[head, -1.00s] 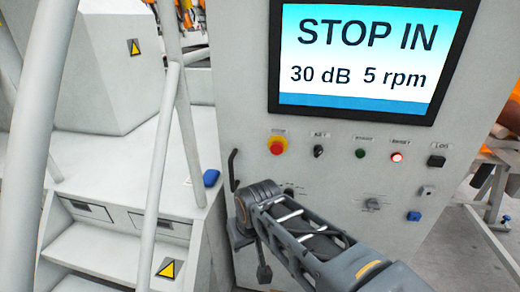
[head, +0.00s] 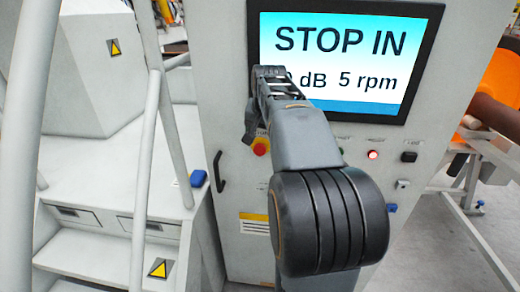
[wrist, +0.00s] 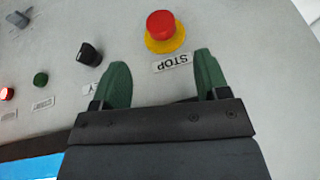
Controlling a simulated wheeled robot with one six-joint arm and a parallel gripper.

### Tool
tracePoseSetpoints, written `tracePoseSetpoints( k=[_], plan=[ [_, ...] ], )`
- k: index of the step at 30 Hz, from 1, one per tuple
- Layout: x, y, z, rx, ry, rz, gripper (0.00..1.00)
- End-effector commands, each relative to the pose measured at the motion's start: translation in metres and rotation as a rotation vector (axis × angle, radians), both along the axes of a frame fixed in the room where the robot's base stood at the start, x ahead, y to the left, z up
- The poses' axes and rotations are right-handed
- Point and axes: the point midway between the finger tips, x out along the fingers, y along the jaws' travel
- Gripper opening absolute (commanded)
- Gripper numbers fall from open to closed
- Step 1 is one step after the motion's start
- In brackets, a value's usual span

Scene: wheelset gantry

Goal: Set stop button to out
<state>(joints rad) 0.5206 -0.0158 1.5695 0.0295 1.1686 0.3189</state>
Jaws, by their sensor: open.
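The stop button is a red mushroom cap on a yellow base. In the head view the stop button (head: 260,147) is partly hidden by my arm, on the grey cabinet front below the screen. In the wrist view the stop button (wrist: 161,26) sits beyond my fingertips, with its STOP label (wrist: 172,63) upside down. My gripper (wrist: 160,75) is open and empty, its green fingers apart on either side of the label and not touching the button. The screen (head: 340,40) reads STOP IN, 5 rpm, with the dB figure partly covered.
A black selector knob (wrist: 89,54) lies close to one finger in the wrist view. A green button (wrist: 41,79) and a lit red button (wrist: 7,94) are farther left. In the head view a black handle (head: 218,172) and white stair rails (head: 147,165) stand left.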

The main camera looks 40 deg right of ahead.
Motion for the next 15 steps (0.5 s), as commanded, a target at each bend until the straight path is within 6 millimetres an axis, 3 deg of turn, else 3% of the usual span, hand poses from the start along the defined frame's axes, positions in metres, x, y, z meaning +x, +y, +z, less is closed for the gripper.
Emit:
tracePoseSetpoints(
  k=[6, 15],
  plan=[
    [0.016, -0.007, -0.040, 0.002, 0.004, 0.001, 0.68],
    [0.031, -0.015, -0.078, 0.001, 0.002, 0.002, 0.68]
  ],
)
